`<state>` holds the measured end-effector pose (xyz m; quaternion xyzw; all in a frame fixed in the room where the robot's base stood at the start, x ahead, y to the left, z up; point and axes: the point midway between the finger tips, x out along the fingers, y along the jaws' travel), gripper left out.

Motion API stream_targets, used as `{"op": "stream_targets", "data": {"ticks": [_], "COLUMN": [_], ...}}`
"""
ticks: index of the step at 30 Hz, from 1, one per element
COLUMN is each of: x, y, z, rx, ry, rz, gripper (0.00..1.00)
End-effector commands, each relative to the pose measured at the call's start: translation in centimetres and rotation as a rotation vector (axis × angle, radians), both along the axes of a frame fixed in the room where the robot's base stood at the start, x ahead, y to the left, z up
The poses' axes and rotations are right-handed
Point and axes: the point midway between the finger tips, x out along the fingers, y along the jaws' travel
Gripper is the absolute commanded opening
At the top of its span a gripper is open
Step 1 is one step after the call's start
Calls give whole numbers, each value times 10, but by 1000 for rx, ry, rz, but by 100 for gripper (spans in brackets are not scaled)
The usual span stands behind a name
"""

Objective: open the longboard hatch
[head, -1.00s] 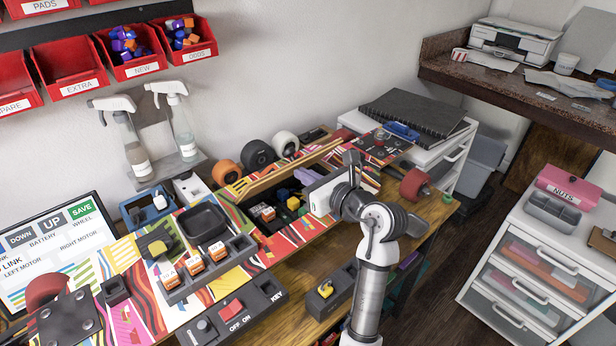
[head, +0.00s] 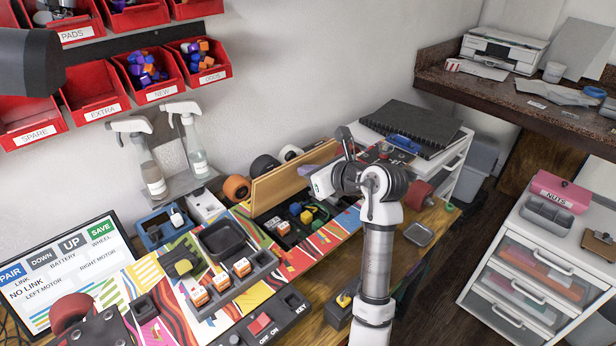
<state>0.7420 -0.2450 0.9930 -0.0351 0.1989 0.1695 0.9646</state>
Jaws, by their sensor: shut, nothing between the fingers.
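The longboard (head: 310,240) lies across the bench with a bright, multicoloured deck. Its hatch (head: 280,188) stands raised along the far side of the opening, with its wooden face toward me. The open compartment (head: 268,228) shows dark walls, with yellow, blue and green parts and wires inside. My gripper (head: 320,182) is at the right end of the hatch, above the opening. Its fingers are mostly hidden behind its white body; it is shut and holds nothing. I cannot tell whether it touches the hatch.
A black tray (head: 222,238) and a holder with orange-white blocks (head: 221,281) stand left of the opening. A switch box (head: 262,322) is in front. Wheels (head: 237,188) and spray bottles (head: 190,140) stand behind. A drawer unit (head: 450,165) is at the right.

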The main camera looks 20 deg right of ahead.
Motion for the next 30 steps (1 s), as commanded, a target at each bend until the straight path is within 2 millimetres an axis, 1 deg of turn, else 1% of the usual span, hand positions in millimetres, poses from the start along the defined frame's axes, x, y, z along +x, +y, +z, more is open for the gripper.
{"op": "stream_targets", "data": {"ticks": [1, 5, 8, 9, 18, 24, 30], "x": [6, 20, 32, 36, 65, 77, 83], "y": [2, 8, 11, 13, 24, 28, 30], "z": [6, 14, 21, 21, 23, 23, 23], "rx": [-1, -7, -46, -57, -48, -46, -46], "ry": [-2, 6, 101, 136, 125, 124, 125], "rz": [1, 3, 2, 2, 1, 0, 0], "gripper": [0, 0, 0, 0, 0, 0, 0]}}
